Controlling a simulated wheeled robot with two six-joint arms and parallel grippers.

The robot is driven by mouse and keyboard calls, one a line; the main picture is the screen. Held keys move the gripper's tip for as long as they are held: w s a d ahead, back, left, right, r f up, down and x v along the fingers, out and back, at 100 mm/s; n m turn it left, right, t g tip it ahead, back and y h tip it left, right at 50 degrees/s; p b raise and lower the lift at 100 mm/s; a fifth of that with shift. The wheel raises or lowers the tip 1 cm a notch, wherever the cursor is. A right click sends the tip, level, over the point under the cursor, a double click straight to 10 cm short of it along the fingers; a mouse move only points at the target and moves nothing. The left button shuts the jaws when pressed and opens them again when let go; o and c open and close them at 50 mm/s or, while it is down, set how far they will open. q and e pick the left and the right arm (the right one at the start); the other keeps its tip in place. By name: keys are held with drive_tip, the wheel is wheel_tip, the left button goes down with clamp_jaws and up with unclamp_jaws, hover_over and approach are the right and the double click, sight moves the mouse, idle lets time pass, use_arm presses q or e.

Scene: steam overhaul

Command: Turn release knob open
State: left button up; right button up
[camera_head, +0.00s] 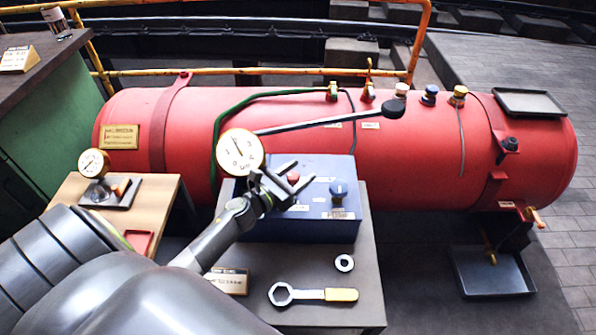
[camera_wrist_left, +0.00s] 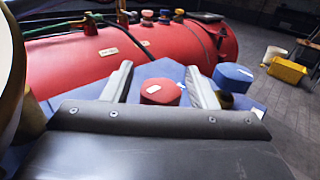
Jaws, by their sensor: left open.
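A blue box (camera_head: 300,228) with a red knob (camera_head: 293,177) and a blue knob (camera_head: 338,190) on top stands on a grey table. I cannot read which knob is the release knob. My left gripper (camera_head: 297,174) is open above the box, close to the red knob. In the left wrist view the red knob (camera_wrist_left: 160,91) shows between the two spread fingers (camera_wrist_left: 160,84), and I cannot tell whether they touch it. The blue knob (camera_wrist_left: 233,76) lies beyond the right finger. My right gripper is not in view.
A red tank (camera_head: 400,150) lies behind the box. A round gauge (camera_head: 240,151) and a long lever (camera_head: 320,122) stand near my gripper. A wrench (camera_head: 312,294) and a ring (camera_head: 344,263) lie on the grey table (camera_head: 345,316). A wooden table (camera_head: 160,195) is at the left.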

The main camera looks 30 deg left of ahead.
use_arm(q)
drive_tip(key=shift+c, duration=0.2)
drive_tip(key=c, duration=0.9)
